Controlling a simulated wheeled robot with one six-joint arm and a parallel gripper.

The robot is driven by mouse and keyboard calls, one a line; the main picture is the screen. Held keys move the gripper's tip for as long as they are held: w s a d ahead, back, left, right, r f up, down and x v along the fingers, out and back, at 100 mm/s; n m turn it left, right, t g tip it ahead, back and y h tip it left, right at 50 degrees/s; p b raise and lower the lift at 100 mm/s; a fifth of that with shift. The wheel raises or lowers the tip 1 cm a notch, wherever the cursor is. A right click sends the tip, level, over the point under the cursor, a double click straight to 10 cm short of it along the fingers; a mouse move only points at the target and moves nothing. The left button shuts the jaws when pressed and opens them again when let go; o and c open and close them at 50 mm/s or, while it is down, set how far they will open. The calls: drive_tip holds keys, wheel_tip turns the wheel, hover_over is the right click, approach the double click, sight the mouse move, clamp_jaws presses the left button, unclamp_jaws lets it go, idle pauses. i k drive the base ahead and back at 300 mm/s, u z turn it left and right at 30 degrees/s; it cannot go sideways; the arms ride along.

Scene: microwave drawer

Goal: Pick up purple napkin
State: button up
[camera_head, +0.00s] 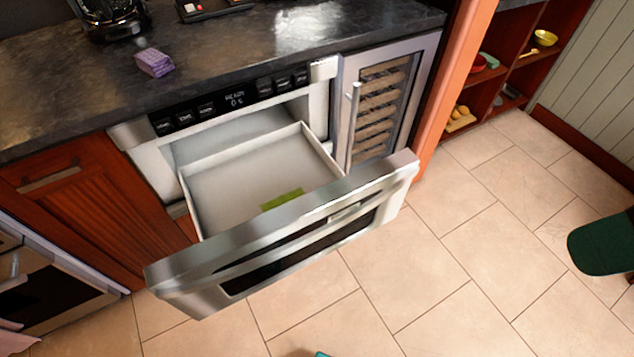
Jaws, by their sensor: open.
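The purple napkin (155,63) appears as a small, block-shaped purple packet. It lies on the dark countertop (75,95), near the front edge, above and left of the open microwave drawer (262,165). Nothing touches it and its top and front sides are in plain sight. My gripper cannot be made out in the head view.
The microwave drawer is pulled far out, its steel front (290,230) jutting over the floor. A green item (282,200) lies inside. A coffee maker (108,15) stands behind the napkin. A dark green chair (603,245) is at right. The tiled floor (450,240) between is clear.

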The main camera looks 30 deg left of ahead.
sight(153, 62)
drive_tip(key=u, duration=1.25)
